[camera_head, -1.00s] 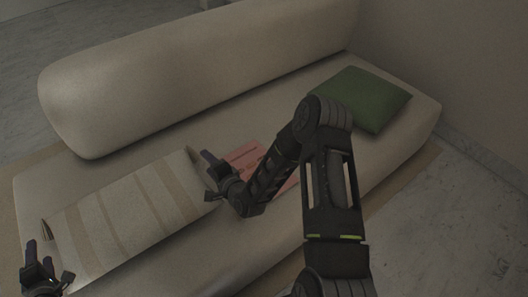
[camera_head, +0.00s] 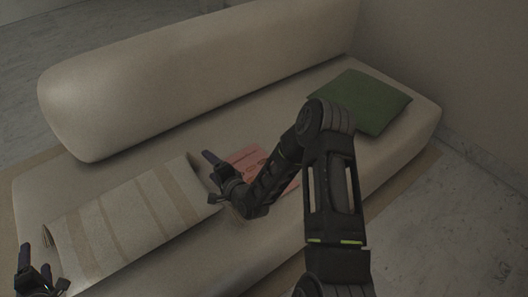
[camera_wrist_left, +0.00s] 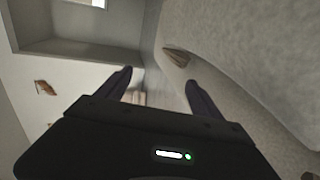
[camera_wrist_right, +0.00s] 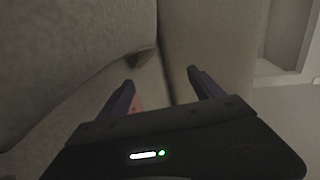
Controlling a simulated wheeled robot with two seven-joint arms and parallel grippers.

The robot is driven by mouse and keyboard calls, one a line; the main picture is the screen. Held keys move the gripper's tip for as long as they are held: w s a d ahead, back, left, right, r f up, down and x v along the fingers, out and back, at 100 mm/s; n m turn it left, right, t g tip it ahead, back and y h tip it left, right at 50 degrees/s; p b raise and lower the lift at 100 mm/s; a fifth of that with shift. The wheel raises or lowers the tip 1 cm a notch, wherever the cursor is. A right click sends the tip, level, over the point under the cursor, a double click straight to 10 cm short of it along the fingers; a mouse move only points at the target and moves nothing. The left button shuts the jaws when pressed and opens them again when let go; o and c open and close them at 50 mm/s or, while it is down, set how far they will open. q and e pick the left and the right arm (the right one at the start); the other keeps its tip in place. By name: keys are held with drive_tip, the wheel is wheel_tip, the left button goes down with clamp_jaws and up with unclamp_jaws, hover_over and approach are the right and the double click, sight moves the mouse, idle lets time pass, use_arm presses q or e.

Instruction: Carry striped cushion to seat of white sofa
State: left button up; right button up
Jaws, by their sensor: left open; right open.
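The striped cushion (camera_head: 128,222), beige with tan bands, lies on the seat of the white sofa (camera_head: 290,105), at its left part. My left gripper (camera_head: 36,268) is open at the cushion's left end, apart from it, near the sofa's front. In the left wrist view a cushion corner (camera_wrist_left: 176,57) shows near the open fingers (camera_wrist_left: 160,85). My right gripper (camera_head: 213,178) is open beside the cushion's right end. In the right wrist view the cushion (camera_wrist_right: 70,60) is at left, with a corner ahead of the open fingers (camera_wrist_right: 160,82). Neither gripper holds anything.
A green cushion (camera_head: 362,101) lies on the sofa's right part. A flat pink item (camera_head: 246,158) lies on the seat, partly hidden behind my right arm. The backrest (camera_head: 200,65) rises behind the seat. Marble floor (camera_head: 450,200) is clear at right.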

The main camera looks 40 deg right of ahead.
use_arm(q)
drive_tip(key=shift+s, duration=0.1)
drive_tip(key=v, duration=1.2)
use_arm(e)
drive_tip(key=v, duration=1.2)
